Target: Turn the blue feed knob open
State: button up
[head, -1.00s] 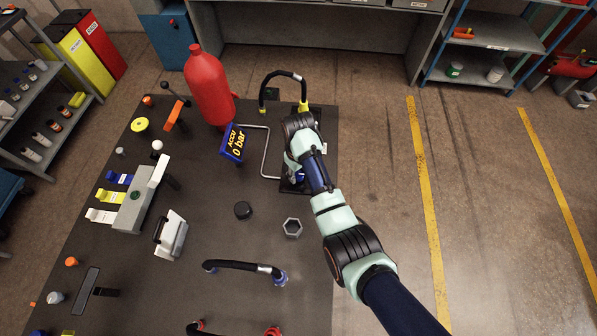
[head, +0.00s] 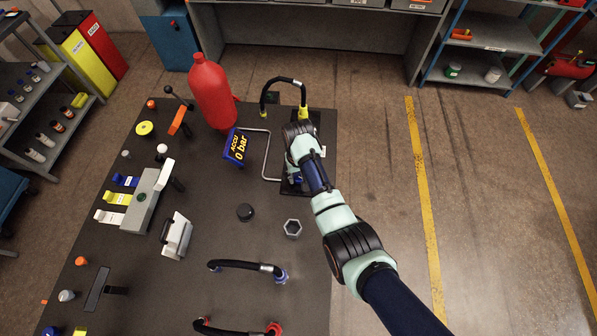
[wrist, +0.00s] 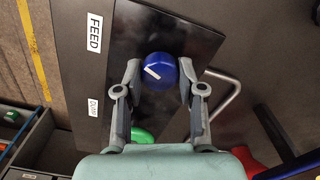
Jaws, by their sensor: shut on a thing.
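The blue feed knob (wrist: 160,70) is round, with a white mark across its top. It sits on a black panel beside the white FEED label (wrist: 94,36). My gripper (wrist: 158,72) has one finger on each side of the knob and is shut on it. In the head view my gripper (head: 298,172) is at the right edge of the dark bench, and my arm hides most of the panel. The white mark runs slantwise in the wrist view.
A green knob (wrist: 141,136) and a DUMP label (wrist: 93,107) are close by on the same panel. A bent metal pipe (head: 267,155) and the ACCU 0 bar display (head: 237,148) stand to the left. A black hose (head: 284,82) arches behind.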

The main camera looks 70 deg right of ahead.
aim_at(298, 176)
jog(key=m+p, duration=0.2)
jog(key=m, duration=0.4)
jog(key=shift+r+m+p, duration=0.1)
jog(key=shift+m+p, duration=0.2)
jog(key=m+p, duration=0.1)
jog(key=m, duration=0.5)
jog(key=shift+m, duration=0.4)
jog(key=o, duration=1.1)
jog(key=shift+o, duration=0.2)
notch_tip(298, 176, up, 12)
